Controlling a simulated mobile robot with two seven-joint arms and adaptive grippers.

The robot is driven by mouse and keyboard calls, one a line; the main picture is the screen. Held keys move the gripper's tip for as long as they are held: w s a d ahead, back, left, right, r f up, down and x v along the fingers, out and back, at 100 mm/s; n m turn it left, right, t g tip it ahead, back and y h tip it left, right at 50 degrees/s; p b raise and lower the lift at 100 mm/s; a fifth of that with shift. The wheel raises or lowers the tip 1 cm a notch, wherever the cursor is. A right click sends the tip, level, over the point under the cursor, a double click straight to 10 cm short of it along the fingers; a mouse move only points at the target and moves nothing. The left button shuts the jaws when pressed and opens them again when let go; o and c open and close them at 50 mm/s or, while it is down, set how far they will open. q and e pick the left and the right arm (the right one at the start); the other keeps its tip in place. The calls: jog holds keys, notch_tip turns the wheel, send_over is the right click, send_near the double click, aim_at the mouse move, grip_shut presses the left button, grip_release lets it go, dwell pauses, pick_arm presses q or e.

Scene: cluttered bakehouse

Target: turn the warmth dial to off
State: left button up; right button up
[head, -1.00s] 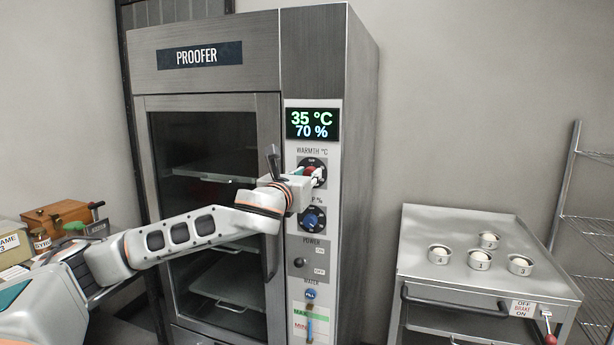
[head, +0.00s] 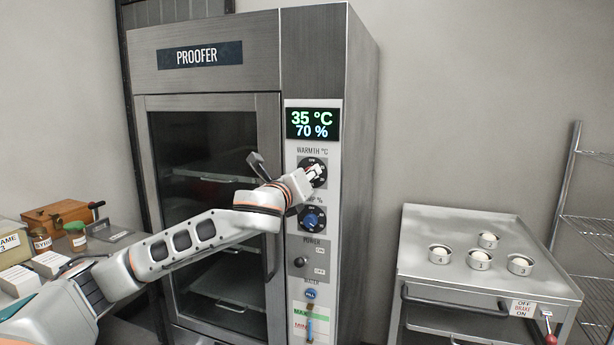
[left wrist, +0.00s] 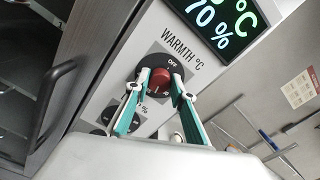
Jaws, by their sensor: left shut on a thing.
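The warmth dial is a red knob (left wrist: 159,82) on a black round plate, with OFF printed at its upper edge in the left wrist view. In the head view the dial's black plate (head: 319,164) shows beneath the WARMTH °C label; the knob is mostly hidden by my gripper. My left gripper (head: 314,174) is at the dial on the proofer's control panel. Its teal fingers (left wrist: 157,88) are on both sides of the red knob and shut on it. I cannot tell exactly where the knob points. The display (head: 313,123) reads 35 °C and 70 %. My right gripper is not in view.
A blue dial (head: 312,220) and a power switch (head: 300,262) sit below the warmth dial. The proofer's door handle (head: 272,255) is left of the panel. A metal cart (head: 460,225) with several numbered cups stands right. Boxes and jars lie on the left counter.

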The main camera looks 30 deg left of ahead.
pick_arm(q)
jog(key=shift+d+f+n, duration=0.1)
jog(key=shift+f+n, duration=0.1)
jog(key=shift+n, duration=8.05)
jog(key=shift+d+f+n, duration=0.1)
jog(key=shift+f+n, duration=0.05)
jog(key=shift+n, duration=8.1)
jog(key=shift+a, duration=0.1)
jog(key=o, duration=1.1)
